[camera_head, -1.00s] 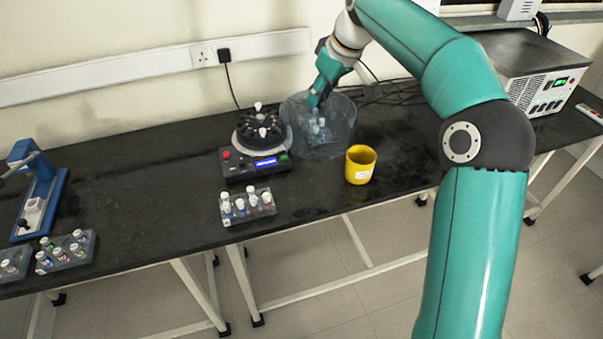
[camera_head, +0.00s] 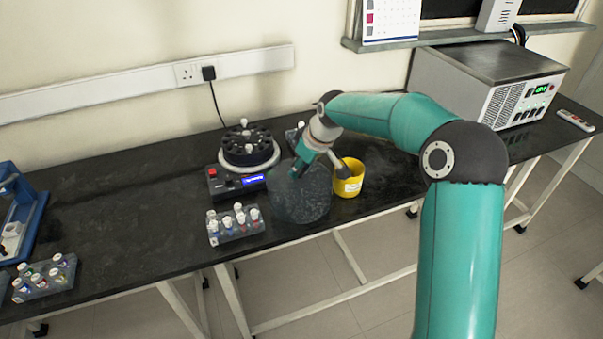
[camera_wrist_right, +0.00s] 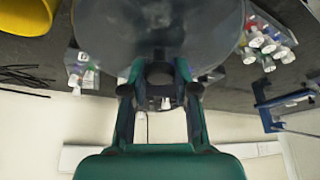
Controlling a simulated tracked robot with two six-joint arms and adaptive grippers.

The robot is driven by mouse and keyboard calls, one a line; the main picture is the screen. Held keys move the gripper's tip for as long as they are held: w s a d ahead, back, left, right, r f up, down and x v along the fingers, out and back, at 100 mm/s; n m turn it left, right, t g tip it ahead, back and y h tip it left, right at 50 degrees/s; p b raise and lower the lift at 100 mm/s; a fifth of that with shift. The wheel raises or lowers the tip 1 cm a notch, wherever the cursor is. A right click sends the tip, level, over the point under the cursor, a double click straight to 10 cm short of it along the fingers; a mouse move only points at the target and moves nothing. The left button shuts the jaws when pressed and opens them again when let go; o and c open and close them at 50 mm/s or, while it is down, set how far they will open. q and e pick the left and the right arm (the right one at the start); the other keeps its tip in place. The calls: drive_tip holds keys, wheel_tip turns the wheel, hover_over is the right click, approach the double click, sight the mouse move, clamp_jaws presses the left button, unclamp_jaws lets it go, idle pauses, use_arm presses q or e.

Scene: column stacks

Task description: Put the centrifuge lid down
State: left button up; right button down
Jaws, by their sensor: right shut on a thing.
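The centrifuge lid (camera_head: 302,205) is a translucent grey round cover. In the head view it shows near the table's front edge, in front and to the right of the centrifuge (camera_head: 249,160). My right gripper (camera_head: 297,170) is shut on the lid at its top. In the right wrist view the lid (camera_wrist_right: 160,25) fills the top middle, beyond the fingertips (camera_wrist_right: 162,77). I cannot tell whether the lid touches the table. The centrifuge stands uncovered, its black rotor and white-capped tubes showing. My left gripper is not in view.
A yellow cup (camera_head: 349,180) stands close to the lid's right. A vial rack (camera_head: 236,225) is close to its left. Another rack (camera_head: 291,134) is partly hidden behind my right wrist. The black table (camera_head: 130,195) is clear left of the centrifuge.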

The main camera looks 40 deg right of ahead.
wheel_tip(320, 180, down, 2)
drive_tip(key=shift+f, duration=0.1)
drive_tip(key=c, duration=0.9)
unclamp_jaws()
drive_tip(key=v, duration=1.2)
drive_tip(key=shift+s+d, duration=0.1)
